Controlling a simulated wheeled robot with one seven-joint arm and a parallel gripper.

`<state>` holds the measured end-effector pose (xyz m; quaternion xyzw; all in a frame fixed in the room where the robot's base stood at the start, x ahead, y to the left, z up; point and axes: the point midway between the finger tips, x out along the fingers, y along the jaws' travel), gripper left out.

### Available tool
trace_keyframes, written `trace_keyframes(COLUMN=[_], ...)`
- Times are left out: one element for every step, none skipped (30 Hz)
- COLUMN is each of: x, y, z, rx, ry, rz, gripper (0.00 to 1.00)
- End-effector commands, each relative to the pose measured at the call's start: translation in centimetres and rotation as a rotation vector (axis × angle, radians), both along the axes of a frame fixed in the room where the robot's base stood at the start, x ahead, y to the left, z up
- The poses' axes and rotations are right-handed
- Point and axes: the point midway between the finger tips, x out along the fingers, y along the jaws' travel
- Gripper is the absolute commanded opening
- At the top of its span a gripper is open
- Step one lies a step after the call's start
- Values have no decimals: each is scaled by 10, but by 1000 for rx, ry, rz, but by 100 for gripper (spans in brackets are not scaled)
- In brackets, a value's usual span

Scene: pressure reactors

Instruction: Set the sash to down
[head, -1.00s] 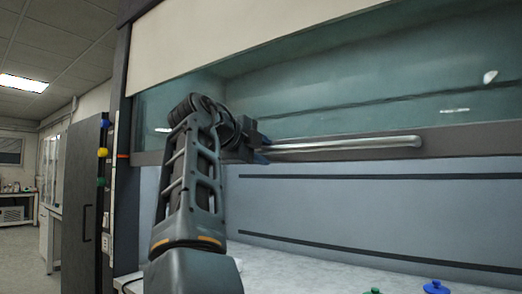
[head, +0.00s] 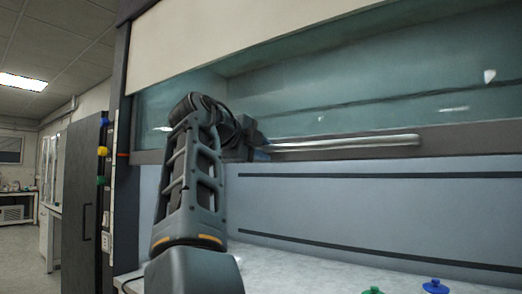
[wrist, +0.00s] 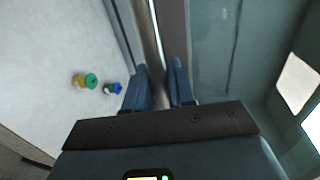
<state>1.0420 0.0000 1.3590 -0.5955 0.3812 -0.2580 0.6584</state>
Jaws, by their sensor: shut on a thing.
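The sash (head: 430,104) of the fume hood is a glass pane with a grey bottom rail (head: 455,141). It is partly raised, with an open gap between the rail and the worktop. A long silver bar handle (head: 360,141) runs along the rail. My gripper (head: 264,147) is at the left end of the handle. In the wrist view my gripper (wrist: 160,82) has its two blue fingers on either side of the handle (wrist: 154,45), shut on it.
The white worktop (head: 300,268) lies below the sash. A blue-capped item (head: 435,286) and a green-capped item (head: 373,290) stand near its front. In the wrist view, yellow-green (wrist: 85,81) and blue-green (wrist: 112,88) items stand on it. A dark cabinet (head: 81,200) stands at left.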

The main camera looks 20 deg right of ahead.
Motion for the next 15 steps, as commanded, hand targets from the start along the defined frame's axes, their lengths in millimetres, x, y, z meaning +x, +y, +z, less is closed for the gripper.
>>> trace_keyframes(x=[0,0,0,0,0,0,0,0,0,0,0,0,0,0,0], y=[0,0,0,0,0,0,0,0,0,0,0,0,-1,-1,-1], z=[-1,-1,-2,-4,-6,-10,-14,-18,-26,-33,-40,-50,-59,-69,-82], rx=[0,0,0,0,1,0,1,2,1,1,2,2,3,2,2], ry=[2,2,2,2,2,3,4,4,7,7,8,9,10,11,13], rz=[-1,-1,-1,-1,-1,-1,-2,-2,-2,-2,-3,-3,-3,-4,-4], gripper=[0,0,0,0,0,0,0,0,0,0,0,0,0,0,0])
